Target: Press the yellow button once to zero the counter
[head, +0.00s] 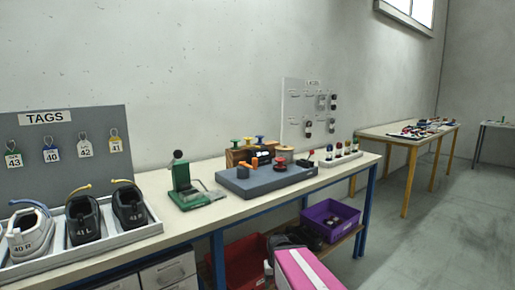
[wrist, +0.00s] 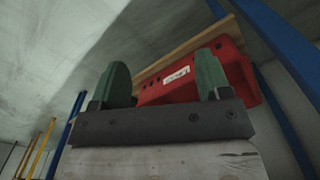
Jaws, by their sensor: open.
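A grey box (head: 266,178) lies on the bench in the head view, with a red mushroom-shaped knob (head: 281,161) and small dark parts on top. A small dark block with a pale display-like face (head: 262,158) stands behind it. A yellow-topped piece (head: 260,138) stands between a green and a blue one at a wooden block (head: 243,154); I cannot tell whether it is a button. I see no clear yellow button elsewhere. My gripper (wrist: 162,72) shows in the wrist view, its two green fingers wide apart and empty, facing a red bin (wrist: 180,82).
Black and white shoes in a tray (head: 150,226) and a green stand (head: 183,185) are left on the bench (head: 210,212). A rack of small pegs (head: 340,158) is right. A purple crate (head: 330,220) is below. Blue legs (wrist: 290,60) flank the red bin.

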